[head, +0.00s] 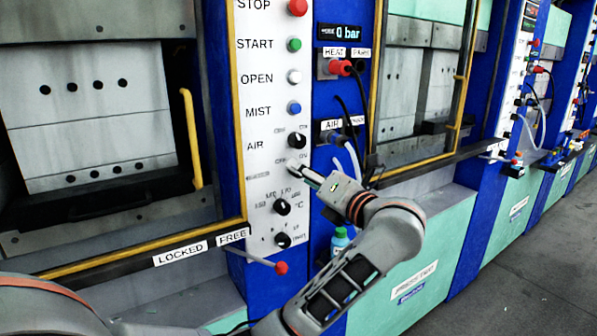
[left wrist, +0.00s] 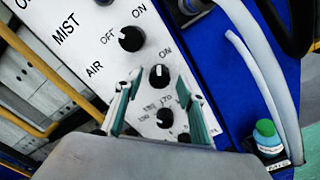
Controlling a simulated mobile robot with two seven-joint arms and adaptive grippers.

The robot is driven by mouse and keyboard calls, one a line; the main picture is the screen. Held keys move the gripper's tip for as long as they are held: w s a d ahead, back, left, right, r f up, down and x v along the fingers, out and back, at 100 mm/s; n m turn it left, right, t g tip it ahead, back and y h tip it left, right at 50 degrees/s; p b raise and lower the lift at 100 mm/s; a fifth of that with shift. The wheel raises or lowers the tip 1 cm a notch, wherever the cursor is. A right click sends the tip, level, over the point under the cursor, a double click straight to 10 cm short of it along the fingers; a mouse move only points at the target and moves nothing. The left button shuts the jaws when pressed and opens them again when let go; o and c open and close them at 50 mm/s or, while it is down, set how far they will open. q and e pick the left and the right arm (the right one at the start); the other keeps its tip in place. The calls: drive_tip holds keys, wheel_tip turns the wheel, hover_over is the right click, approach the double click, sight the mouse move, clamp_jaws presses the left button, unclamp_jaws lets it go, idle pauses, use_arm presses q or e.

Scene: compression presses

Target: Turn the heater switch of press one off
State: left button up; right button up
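Press one's control panel (head: 258,205) has a column of labelled buttons and black knobs. In the left wrist view the heater switch (left wrist: 159,76) is a black knob with a white mark pointing up, towards its ON label. My left gripper (head: 297,168) is at the panel, below the AIR knob (head: 297,140). In the left wrist view its two fingers (left wrist: 157,82) are apart, with the heater knob between their tips. I cannot tell whether they touch it. My right gripper is not in view.
Below the heater knob are two more knobs (head: 282,207). A red-tipped lever (head: 281,267) sticks out low on the panel. Hoses and a green-capped bottle (head: 340,241) are just right. The press door's yellow handle (head: 192,135) is left. Open floor (head: 540,270) lies right.

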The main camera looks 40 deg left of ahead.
use_arm(q)
drive_tip(key=shift+w+a, duration=0.15)
drive_tip(key=shift+a, duration=0.25)
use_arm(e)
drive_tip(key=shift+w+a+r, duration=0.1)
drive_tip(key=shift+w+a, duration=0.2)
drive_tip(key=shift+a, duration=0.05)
use_arm(q)
drive_tip(key=c, duration=1.1)
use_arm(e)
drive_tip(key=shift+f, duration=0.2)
use_arm(q)
drive_tip(key=shift+r+n+b, duration=0.1)
drive_tip(key=shift+n+b, duration=3.8)
drive_tip(key=shift+n, duration=2.2)
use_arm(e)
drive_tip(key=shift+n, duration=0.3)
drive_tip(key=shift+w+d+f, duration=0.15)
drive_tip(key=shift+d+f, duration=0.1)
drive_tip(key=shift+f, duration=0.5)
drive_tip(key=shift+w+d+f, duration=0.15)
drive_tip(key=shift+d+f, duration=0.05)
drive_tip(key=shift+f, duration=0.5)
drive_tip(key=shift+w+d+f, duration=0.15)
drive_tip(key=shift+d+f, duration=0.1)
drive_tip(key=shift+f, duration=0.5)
